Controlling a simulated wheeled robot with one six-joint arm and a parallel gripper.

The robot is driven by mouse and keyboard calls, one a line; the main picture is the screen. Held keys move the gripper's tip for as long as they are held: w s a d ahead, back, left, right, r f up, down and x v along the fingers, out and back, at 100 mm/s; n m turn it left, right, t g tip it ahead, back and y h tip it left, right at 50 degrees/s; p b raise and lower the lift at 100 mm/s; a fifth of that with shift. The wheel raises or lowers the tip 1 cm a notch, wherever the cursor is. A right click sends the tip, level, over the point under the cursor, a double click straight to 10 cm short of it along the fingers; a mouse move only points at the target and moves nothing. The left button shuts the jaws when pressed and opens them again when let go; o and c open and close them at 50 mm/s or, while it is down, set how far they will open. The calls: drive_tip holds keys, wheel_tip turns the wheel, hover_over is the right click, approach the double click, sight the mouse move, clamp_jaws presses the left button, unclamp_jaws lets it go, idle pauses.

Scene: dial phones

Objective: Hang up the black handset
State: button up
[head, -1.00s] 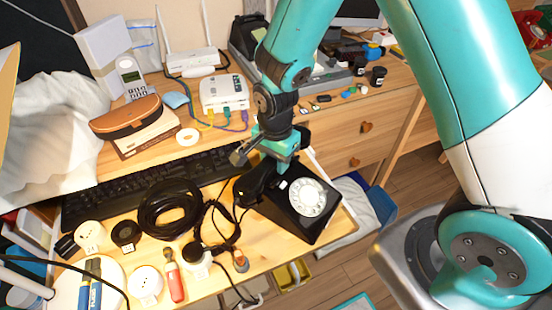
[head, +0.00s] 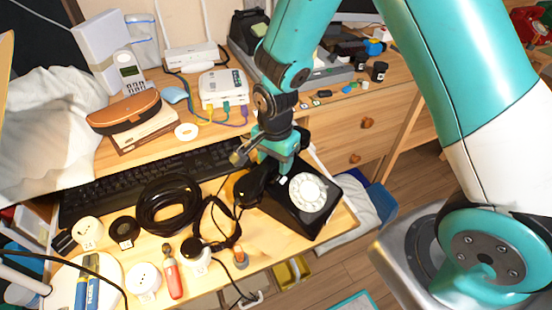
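The black dial phone (head: 325,214) with a white dial stands near the right front edge of the desk. The black handset (head: 250,188) is at the left and back side of the phone, its near end dropping toward the lower left. My gripper (head: 281,168) is over the back of the phone, with its teal fingers around the handset's middle. The fingers and arm hide the handset's far end and most of the cradle. I cannot tell whether the handset touches the cradle. A black cord (head: 207,212) runs on the desk left of the phone.
A coiled black cable (head: 147,222) and a keyboard (head: 100,194) lie to the left. A red-handled tool (head: 172,276) and several small round items are in front. A white router box (head: 222,90) stands behind. The desk's edge is close to the phone's right.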

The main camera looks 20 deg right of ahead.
drive_tip(key=shift+o, duration=0.6)
drive_tip(key=shift+s, duration=0.1)
wheel_tip(320, 180, up, 18)
drive_tip(key=p, duration=0.2)
drive_tip(key=shift+f, duration=0.25)
drive_tip(key=s+a+r+n+y+p, duration=0.2)
drive_tip(key=s+r+n+p, duration=0.1)
drive_tip(key=s+r+n, duration=0.4)
drive_tip(key=s+a+r+n+y+p, duration=0.2)
drive_tip(key=s+r+n+p, duration=0.2)
drive_tip(key=s+r+n, duration=0.4)
drive_tip(key=s+n, duration=0.3)
drive_tip(key=shift+a+n, duration=0.15)
drive_tip(key=shift+n, duration=0.25)
drive_tip(key=shift+s+r, duration=0.1)
